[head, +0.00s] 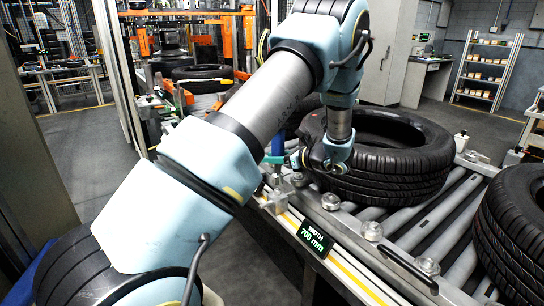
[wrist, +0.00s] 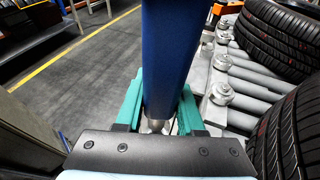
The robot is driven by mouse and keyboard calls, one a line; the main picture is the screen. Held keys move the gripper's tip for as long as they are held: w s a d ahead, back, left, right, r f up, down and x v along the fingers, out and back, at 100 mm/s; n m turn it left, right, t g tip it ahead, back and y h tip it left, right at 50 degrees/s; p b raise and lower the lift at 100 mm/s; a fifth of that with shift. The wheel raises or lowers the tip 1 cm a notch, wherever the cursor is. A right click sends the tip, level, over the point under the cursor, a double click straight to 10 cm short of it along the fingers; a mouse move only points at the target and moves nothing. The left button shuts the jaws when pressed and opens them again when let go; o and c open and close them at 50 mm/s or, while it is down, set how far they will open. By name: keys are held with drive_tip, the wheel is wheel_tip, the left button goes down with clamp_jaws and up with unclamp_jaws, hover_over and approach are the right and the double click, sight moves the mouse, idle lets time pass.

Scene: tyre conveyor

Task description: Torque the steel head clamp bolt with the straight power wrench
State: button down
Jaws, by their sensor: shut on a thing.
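My gripper (head: 285,160) has teal fingers and is shut on a blue cylindrical tool, the straight power wrench (head: 278,146). The wrench also shows in the wrist view (wrist: 168,55), between the two teal fingers, with a silver part at its lower end. In the head view it stands about upright at the conveyor's near side rail. Several steel round-headed fittings line that rail, such as one fitting (head: 330,201) and another seen in the wrist view (wrist: 221,94). I cannot tell which is the clamp bolt. My gripper and the rail hide whether the wrench tip touches anything.
A tyre (head: 385,160) lies on the conveyor rollers (head: 436,218) right beside my wrist. Another tyre (head: 515,235) is at the right edge. A sign (head: 314,238) reading "WIDTH 700 mm" hangs on the rail. Open floor (wrist: 75,95) lies left of the rail.

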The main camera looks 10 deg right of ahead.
sight(275, 171)
drive_tip(key=shift+f+b, duration=0.6)
drive_tip(key=shift+f, duration=0.5)
drive_tip(key=shift+f+b, duration=0.95)
drive_tip(key=shift+f, duration=0.5)
idle(1.8)
wheel_tip(275, 171, up, 7)
drive_tip(key=p, duration=0.4)
drive_tip(key=shift+p, duration=0.3)
idle(0.6)
idle(0.5)
